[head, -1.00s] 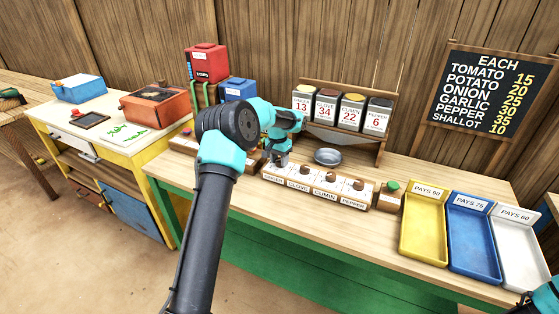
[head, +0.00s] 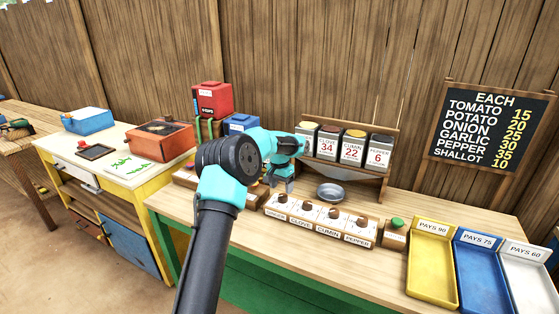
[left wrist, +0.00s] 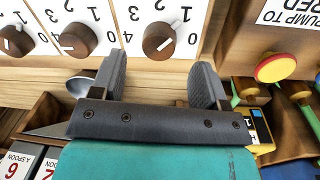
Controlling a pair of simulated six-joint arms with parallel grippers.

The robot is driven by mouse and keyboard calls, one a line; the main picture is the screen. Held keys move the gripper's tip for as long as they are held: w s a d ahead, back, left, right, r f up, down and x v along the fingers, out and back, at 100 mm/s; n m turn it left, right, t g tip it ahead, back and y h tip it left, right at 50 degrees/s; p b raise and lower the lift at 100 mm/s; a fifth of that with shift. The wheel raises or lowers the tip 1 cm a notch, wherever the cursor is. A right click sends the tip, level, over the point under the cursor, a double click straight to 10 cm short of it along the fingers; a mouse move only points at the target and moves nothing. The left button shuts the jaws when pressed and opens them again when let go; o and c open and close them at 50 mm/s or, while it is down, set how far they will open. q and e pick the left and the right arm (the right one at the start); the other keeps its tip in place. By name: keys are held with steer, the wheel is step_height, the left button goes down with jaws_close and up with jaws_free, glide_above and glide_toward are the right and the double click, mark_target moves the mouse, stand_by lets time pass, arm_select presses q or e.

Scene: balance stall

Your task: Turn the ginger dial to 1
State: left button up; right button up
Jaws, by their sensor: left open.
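The ginger dial (head: 282,197) is a brown round knob on a white-faced panel, leftmost of a row of dials. My left gripper (head: 283,186) is open and empty, a little above and behind the ginger dial. In the left wrist view my left gripper (left wrist: 158,70) has its fingers spread with the dial beyond them, apart from it. My right gripper is not in view.
The clove dial (head: 307,205) is the close neighbour on the right, with more dials beyond. A metal bowl (head: 331,192) stands behind the row. A green button (head: 396,223) is at its right end. A red-and-yellow knob (left wrist: 271,68) is beside the panel.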

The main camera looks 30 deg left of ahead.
arm_select(q)
step_height(320, 180, up, 13)
steer(key=a, duration=0.1)
steer(key=shift+f, duration=0.15)
stand_by(0.5)
steer(key=s+d+f+h, duration=0.1)
steer(key=s+d+f, duration=0.4)
steer(key=s+d+f+n+t+h, duration=0.1)
steer(key=s+d+f, duration=0.4)
steer(key=f, duration=0.1)
steer(key=s+d+f+n+h, duration=0.1)
steer(key=s+d+f+h, duration=0.1)
steer(key=s+d+f, duration=0.2)
steer(key=shift+s+d+f+t, duration=0.35)
steer(key=shift+d+f, duration=0.2)
steer(key=shift+f, duration=0.2)
steer(key=s+d+f+n, duration=0.3)
steer(key=s+f, duration=0.1)
steer(key=s, duration=0.7)
steer(key=s+d+f+m, duration=0.1)
steer(key=s+f, duration=0.4)
steer(key=f, duration=0.5)
steer(key=s+d+f+m+y, duration=0.1)
steer(key=s+d+f, duration=0.3)
steer(key=f, duration=0.5)
steer(key=shift+s+d+f+g, duration=0.35)
steer(key=shift+s+f+g, duration=0.1)
steer(key=shift+s, duration=0.7)
